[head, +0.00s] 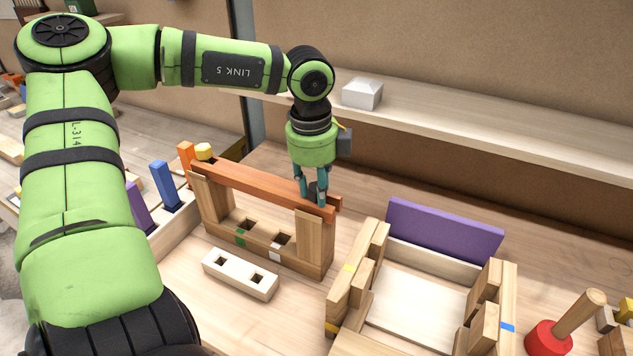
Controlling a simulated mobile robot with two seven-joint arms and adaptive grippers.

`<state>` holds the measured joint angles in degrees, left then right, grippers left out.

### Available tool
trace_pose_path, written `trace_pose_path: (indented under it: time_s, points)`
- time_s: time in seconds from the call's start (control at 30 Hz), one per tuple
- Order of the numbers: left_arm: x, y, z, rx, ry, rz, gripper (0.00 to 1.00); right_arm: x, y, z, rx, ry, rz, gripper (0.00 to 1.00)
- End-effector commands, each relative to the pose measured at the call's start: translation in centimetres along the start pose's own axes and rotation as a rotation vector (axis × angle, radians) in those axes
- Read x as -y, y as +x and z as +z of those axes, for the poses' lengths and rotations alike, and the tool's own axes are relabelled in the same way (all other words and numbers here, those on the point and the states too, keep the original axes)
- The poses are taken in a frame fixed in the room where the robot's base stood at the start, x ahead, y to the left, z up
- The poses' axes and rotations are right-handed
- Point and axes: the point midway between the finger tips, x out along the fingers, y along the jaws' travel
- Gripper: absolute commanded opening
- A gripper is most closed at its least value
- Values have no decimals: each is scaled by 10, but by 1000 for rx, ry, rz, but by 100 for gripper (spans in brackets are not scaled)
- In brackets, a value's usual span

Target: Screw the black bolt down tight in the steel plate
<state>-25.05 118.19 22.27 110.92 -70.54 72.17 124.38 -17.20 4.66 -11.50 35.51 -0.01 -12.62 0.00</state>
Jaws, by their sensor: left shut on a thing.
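My left gripper (313,197) points down at the right end of a reddish-brown wooden beam (250,184). Its teal fingers are shut on a small dark thing (315,189) at the beam's top, largely hidden between them. I cannot tell whether this is the black bolt, or whether it touches the beam. The beam lies across two upright wooden posts, the right one (314,238) below the gripper. I see no steel plate. My right gripper is not in view.
A white block with two square holes (240,274) lies in front of the posts. A wooden frame (350,285) with a purple board (443,230) stands at right, near a red mallet (549,338). A shelf (460,125) runs behind, holding a white box (362,93).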

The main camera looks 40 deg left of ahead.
Motion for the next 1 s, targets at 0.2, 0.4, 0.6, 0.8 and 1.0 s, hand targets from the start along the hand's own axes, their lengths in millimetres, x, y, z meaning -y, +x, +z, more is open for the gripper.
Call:
trace_pose_path:
  time_s: [0.2,0.4,0.6,0.8,1.0]
  points:
    - [-1,3,4,-13,191,-1,0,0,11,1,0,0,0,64]
    - [-2,4,7,-37,473,1,0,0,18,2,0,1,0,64]
    - [-4,4,9,-55,672,6,0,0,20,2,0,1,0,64]
    - [-5,4,10,-58,700,10,0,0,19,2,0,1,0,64]
    - [-6,5,10,-58,698,11,63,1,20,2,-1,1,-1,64]
